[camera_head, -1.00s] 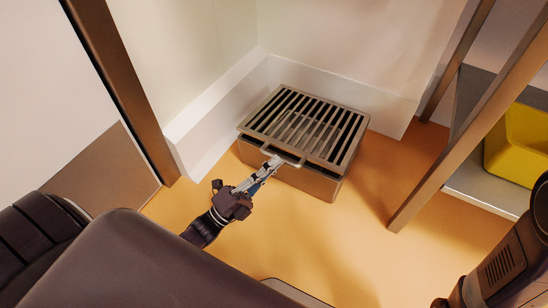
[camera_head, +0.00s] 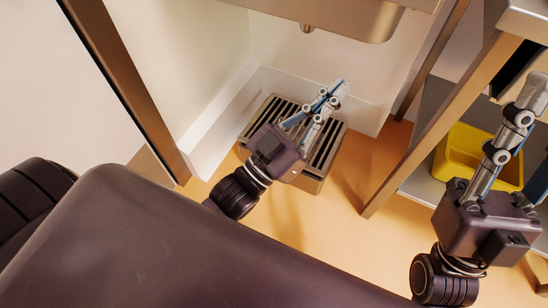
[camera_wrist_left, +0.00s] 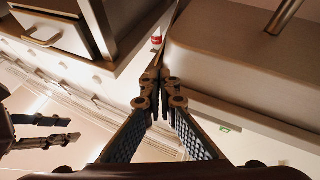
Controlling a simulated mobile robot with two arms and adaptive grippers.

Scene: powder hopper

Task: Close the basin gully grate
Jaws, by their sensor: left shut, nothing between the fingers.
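The slatted metal grate (camera_head: 329,150) lies over the box-shaped gully (camera_head: 309,185) on the floor in the corner, below the basin (camera_head: 335,18). It looks about flat on the gully in the head view, but my left gripper hides its middle and much of its front edge, and I cannot tell whether it is fully seated. My left gripper (camera_head: 338,90) is raised between the head camera and the grate, with its fingers together and empty. In the left wrist view its fingertips (camera_wrist_left: 156,76) meet. My right gripper (camera_head: 538,135) is at the right, its fingers apart and empty.
A metal post (camera_head: 440,125) and a shelf with a yellow bin (camera_head: 475,150) stand right of the gully. Another post (camera_head: 125,90) stands at the left. The basin overhangs the gully. The orange floor (camera_head: 320,225) in front is clear.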

